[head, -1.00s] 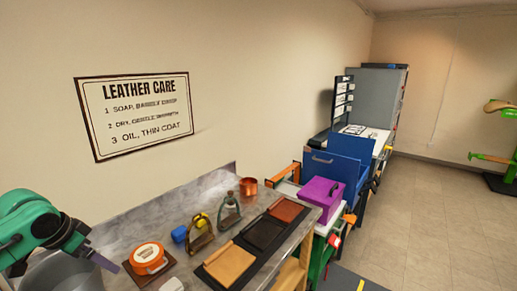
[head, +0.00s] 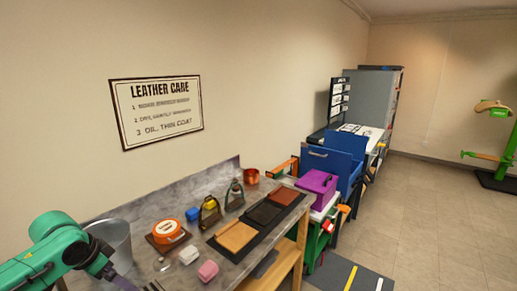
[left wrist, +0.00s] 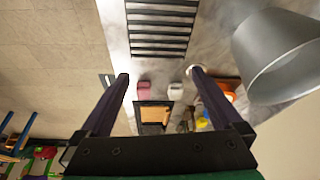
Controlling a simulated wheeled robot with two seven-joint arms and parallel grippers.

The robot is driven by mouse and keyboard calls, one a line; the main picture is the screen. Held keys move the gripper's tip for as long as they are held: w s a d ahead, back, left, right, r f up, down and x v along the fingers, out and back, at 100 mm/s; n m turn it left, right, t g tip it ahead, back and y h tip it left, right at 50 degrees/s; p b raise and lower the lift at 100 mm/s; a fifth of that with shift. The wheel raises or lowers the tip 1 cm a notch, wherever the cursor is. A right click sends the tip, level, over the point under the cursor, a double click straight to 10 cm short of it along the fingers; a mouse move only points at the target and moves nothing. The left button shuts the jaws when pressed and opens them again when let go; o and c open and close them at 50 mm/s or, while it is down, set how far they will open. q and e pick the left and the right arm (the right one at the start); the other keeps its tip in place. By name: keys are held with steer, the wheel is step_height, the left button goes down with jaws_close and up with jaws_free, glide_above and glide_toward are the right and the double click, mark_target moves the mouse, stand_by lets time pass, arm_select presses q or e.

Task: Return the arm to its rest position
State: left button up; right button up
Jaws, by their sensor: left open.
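My left arm, green with dark joints, comes in at the lower left of the head view. Its gripper (head: 128,284) is low in the frame near the grey metal bucket (head: 112,238), and its tips are partly hidden by the frame edge. In the left wrist view my left gripper (left wrist: 158,74) has two dark fingers spread wide apart with nothing between them. The bucket (left wrist: 280,55) shows there to the right of the fingers. My right gripper is in neither view.
The workbench (head: 165,205) holds an orange tin (head: 167,231), a white block (head: 189,254), a pink block (head: 208,271), stirrups (head: 210,212) and leather swatches (head: 236,236). A purple box (head: 318,184) stands beyond it.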

arm_select(q)
steer(key=s+d+f+m, duration=0.1)
steer(key=s+d+f, duration=0.2)
steer(key=d+f, duration=0.35)
steer(key=s+d+f, duration=0.4)
steer(key=d+f, duration=0.2)
steer(key=d, duration=0.2)
steer(key=s+f+n+y, duration=0.15)
steer(key=s+n, duration=0.25)
steer(key=s, duration=0.4)
steer(key=s+a+f+g+b, duration=0.1)
steer(key=s+f+b, duration=0.25)
steer(key=f, duration=1.35)
steer(key=s+f+g+b, duration=0.1)
steer(key=s+f+b, duration=0.25)
steer(key=f, duration=1.45)
steer(key=s+a+f+b, duration=0.2)
steer(key=s+f+b, duration=0.1)
steer(key=s+f, duration=0.9)
steer(key=shift+s+a+f+g, duration=0.3)
steer(key=shift+s+a, duration=0.1)
steer(key=shift+s, duration=0.2)
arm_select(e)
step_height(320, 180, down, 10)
